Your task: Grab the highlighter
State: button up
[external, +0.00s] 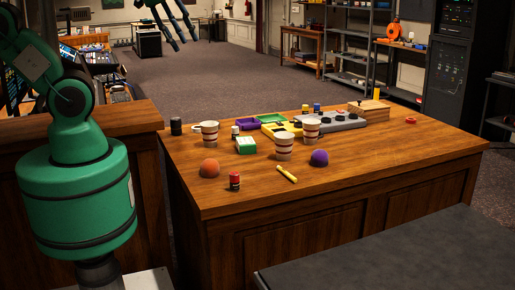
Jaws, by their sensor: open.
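The highlighter, seen as a small yellow stick (287,173), lies on the wooden desk (340,180) near its front edge. It lies at a slant, between a red-and-black small cylinder and a purple ball. My gripper (185,43) shows at the top of the external view, with its fingers apart and pointing down. It is empty and well away from the highlighter, up and to the left in the picture. The top of the gripper is cut off by the picture's edge.
Near the highlighter are an orange ball (209,168), the red cylinder (234,181), the purple ball (319,158) and a striped cup (284,146). The desk's right part is mostly clear.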

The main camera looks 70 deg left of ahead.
jog(key=w+d+f+m+g, duration=0.15)
jog(key=w+m, duration=0.25)
jog(key=w, duration=0.6)
jog(key=m+g+p, duration=0.2)
jog(key=m+g, duration=0.2)
jog(key=m, duration=0.8)
send_over(288, 174)
notch_tip(288, 174, down, 30)
jog(key=shift+d+f, duration=0.1)
jog(key=shift+f, duration=0.1)
jog(key=shift+f, duration=0.1)
jog(key=shift+f+b, duration=0.45)
jog(key=shift+f, duration=3.7)
jog(key=shift+f, duration=0.1)
